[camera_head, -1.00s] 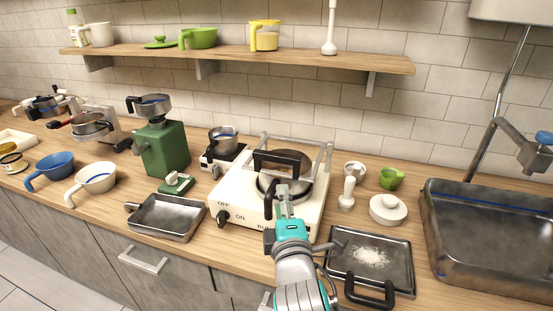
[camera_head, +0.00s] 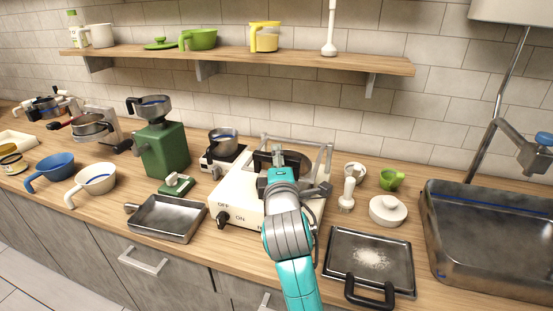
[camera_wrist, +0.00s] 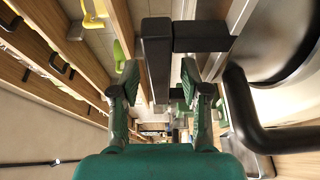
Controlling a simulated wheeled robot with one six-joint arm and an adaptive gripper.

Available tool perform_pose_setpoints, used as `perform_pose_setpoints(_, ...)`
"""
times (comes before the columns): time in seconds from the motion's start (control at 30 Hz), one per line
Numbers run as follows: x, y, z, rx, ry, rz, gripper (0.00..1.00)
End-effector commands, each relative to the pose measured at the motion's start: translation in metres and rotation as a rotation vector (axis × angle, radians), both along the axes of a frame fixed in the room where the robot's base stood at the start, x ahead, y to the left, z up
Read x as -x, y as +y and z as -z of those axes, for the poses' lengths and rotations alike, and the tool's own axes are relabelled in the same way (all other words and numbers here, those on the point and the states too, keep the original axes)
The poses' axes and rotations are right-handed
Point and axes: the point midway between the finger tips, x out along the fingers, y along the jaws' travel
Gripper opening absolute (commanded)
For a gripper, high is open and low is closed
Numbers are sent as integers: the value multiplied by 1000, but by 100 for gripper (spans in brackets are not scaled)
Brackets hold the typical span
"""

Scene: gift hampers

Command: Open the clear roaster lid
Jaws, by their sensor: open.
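The white roaster (camera_head: 236,193) stands mid-counter with an OFF/ON/RUN dial at its front. Its clear lid (camera_head: 324,163) shows as a pale, see-through frame over the top and appears to be down. My gripper (camera_head: 278,158) is over the roaster at the lid's black handle, and my arm covers much of the roaster's middle. In the wrist view, my gripper (camera_wrist: 160,95) has its two fingers apart.
A green grinder (camera_head: 163,148) and a steel tray (camera_head: 166,218) are left of the roaster. A dark tray with white powder (camera_head: 342,262), a white lidded pot (camera_head: 388,210) and a sink (camera_head: 430,235) are to the right. A wooden shelf (camera_head: 230,54) runs above.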

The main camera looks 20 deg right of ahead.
Motion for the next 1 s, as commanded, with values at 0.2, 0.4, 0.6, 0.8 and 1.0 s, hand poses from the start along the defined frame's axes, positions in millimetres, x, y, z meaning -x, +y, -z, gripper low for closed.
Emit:
perform_pose_setpoints(0.2, -10, -2, 0, 0, -1, 0, 46)
perform_pose_setpoints(0.4, -10, -2, 0, 0, 0, 0, 46)
perform_pose_setpoints(0.6, -10, -2, 0, 0, 0, 0, 3)
perform_pose_setpoints(0.8, -10, -2, 0, 0, 0, 0, 0)
perform_pose_setpoints(1.0, -13, -3, -2, -6, 7, 0, 0)
